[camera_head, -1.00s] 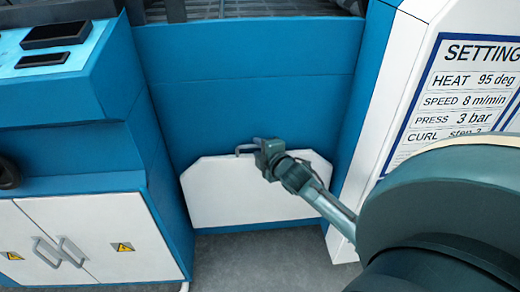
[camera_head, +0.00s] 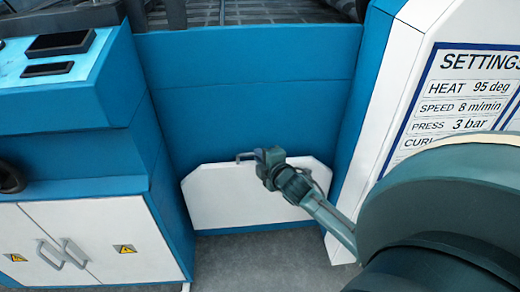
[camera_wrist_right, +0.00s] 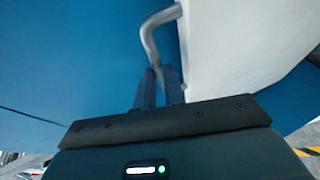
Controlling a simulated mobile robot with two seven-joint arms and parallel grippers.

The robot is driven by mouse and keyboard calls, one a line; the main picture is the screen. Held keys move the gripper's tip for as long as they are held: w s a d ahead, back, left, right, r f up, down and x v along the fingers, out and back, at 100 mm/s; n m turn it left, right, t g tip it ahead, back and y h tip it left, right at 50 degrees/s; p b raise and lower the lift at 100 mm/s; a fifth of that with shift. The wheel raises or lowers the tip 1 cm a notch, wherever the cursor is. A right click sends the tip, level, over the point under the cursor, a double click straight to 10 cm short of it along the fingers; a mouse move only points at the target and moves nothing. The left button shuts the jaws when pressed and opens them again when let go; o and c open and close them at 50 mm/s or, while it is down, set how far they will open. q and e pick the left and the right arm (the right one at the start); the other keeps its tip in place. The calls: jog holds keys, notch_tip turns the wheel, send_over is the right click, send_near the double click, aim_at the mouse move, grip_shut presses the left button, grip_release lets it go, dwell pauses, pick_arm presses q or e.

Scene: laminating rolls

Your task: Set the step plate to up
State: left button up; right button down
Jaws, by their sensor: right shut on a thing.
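The step plate (camera_head: 245,198) is a white panel with cut upper corners, low on the front of the blue machine between two side units. It stands roughly upright, its lower edge near the grey floor. A thin grey bar handle (camera_head: 240,156) sits at its top edge. My right gripper (camera_head: 262,158) is shut on this handle from the right. In the right wrist view the bent handle (camera_wrist_right: 150,38) runs down between my two dark fingers (camera_wrist_right: 160,82), with the white plate (camera_wrist_right: 235,50) to the right. The gripper hides part of the handle. My left gripper is not in view.
A white cabinet (camera_head: 85,235) with two doors stands at the left, below a light blue control panel (camera_head: 55,52). A white side unit with a settings sign (camera_head: 470,90) stands at the right. Open grey floor (camera_head: 255,260) lies in front of the plate.

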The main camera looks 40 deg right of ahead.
jog(key=shift+s+a+f, duration=0.15)
jog(key=shift+s, duration=0.05)
jog(key=c, duration=1.5)
grip_release()
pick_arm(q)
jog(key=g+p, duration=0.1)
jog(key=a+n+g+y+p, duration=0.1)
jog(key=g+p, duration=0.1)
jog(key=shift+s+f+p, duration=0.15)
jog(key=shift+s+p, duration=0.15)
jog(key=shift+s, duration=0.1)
pick_arm(e)
jog(key=v, duration=1.3)
jog(key=shift+s, duration=0.1)
